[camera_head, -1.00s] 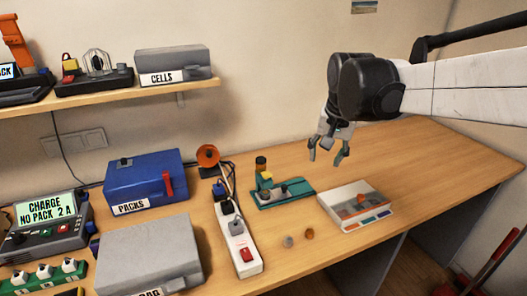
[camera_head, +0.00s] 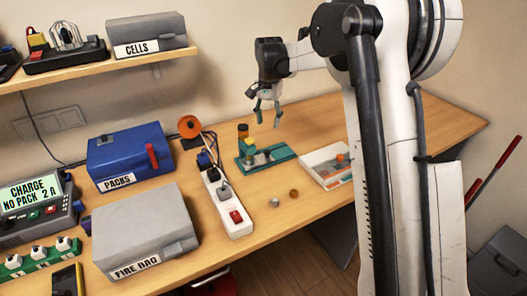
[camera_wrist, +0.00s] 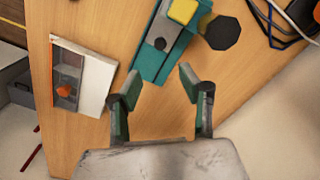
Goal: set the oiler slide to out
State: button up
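The oiler appears to be the teal-based device (camera_head: 284,153) near the back of the bench. In the wrist view the teal base (camera_wrist: 150,70) bears a grey strip (camera_wrist: 171,42) with a dark round knob (camera_wrist: 160,44), the yellow block (camera_wrist: 182,11) and a dark octagonal top (camera_wrist: 222,33). I cannot tell for certain which part is the slide or its setting. My gripper (camera_head: 267,117) is open and empty above the device; its fingers (camera_wrist: 159,80) frame the near end of the base.
A white compartment tray (camera_head: 325,178) lies right of the device. A power strip (camera_head: 223,195) with plugs stands left, and an orange round item (camera_head: 189,126) stands behind. Two small round pieces (camera_head: 293,194) lie in front. Cables (camera_wrist: 285,22) show in the wrist view.

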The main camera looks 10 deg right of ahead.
aim_at(267, 151)
notch_tip(267, 151, down, 14)
jog(key=shift+p, duration=0.4)
dwell(0.3)
grip_shut()
